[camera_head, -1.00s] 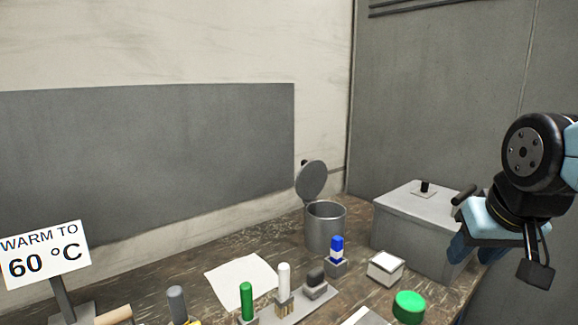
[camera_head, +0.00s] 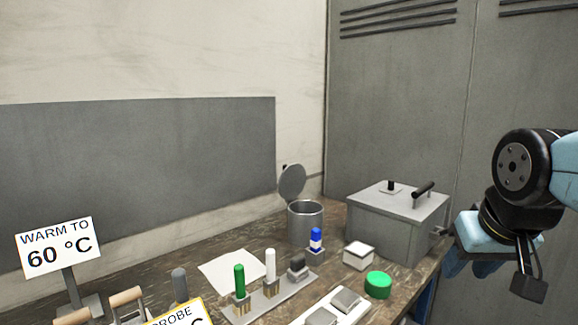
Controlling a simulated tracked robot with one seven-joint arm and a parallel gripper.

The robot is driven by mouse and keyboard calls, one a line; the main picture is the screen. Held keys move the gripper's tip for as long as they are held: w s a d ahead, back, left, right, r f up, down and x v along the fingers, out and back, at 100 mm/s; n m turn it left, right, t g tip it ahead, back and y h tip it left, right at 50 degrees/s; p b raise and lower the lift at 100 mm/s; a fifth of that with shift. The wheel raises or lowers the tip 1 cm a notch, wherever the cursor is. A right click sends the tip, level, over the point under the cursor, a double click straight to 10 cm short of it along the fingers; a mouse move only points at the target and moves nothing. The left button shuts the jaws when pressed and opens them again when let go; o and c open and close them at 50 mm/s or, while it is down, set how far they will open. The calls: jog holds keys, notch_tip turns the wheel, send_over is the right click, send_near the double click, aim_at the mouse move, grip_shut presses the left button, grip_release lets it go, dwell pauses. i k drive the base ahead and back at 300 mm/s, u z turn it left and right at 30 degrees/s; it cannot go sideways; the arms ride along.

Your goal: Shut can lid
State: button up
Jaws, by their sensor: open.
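The metal can (camera_head: 305,226) stands on the workbench near the back wall, its round opening facing up. Its grey lid (camera_head: 292,183) stands tilted up and back at the can's rear left rim, so the can is open. My gripper (camera_head: 478,265) hangs at the right, beyond the bench's right edge, with blue fingers pointing down. It is apart from the can and lid, with the grey box between them. Nothing shows between its fingers, though they are partly hidden.
A grey lidded box (camera_head: 395,222) with a black handle stands right of the can. A paper sheet (camera_head: 230,273) lies left.

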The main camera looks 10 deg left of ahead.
aim_at(291, 181)
jog(key=z, duration=0.05)
jog(key=i, duration=0.9)
jog(key=u, duration=0.05)
